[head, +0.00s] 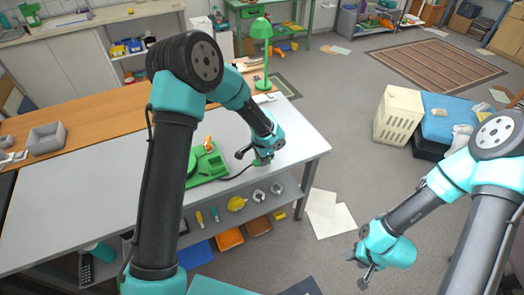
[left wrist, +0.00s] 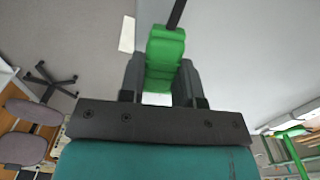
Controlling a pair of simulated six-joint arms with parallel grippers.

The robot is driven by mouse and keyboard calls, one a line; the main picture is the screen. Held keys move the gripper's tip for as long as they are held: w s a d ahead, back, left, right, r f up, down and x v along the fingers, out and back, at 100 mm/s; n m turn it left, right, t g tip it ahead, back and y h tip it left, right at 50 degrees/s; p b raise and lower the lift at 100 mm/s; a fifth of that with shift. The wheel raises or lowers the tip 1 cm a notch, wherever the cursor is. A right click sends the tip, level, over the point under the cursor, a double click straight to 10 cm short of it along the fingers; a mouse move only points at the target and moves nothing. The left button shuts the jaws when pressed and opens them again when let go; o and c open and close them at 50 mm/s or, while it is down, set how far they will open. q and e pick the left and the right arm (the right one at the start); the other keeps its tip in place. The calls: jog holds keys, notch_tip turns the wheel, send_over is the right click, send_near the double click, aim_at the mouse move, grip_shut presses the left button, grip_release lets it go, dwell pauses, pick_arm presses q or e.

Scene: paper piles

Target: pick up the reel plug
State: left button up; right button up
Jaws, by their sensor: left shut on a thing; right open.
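The reel plug (left wrist: 165,55) is a green block with a black cable at its end. My left gripper (left wrist: 162,85) is shut on it, with one dark finger on each side. In the head view the left gripper (head: 262,160) is low near the front right part of the grey table, and only a little of the plug shows there. A black cable runs left from it to the green cable reel (head: 209,163) on the table. My right gripper (head: 364,268) is open and empty, out over the floor at the lower right.
The grey table (head: 90,195) is largely clear on its left, with a grey bin (head: 46,137) behind. A green lamp (head: 263,45) stands behind the left gripper. A lower shelf holds a yellow tape roll (head: 236,203) and trays. Papers (head: 330,218) lie on the floor.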

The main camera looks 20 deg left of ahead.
pick_arm(q)
jog(key=s+d, duration=0.2)
jog(key=s, duration=0.7)
jog(key=shift+d+r, duration=0.35)
jog(key=shift+r, duration=0.1)
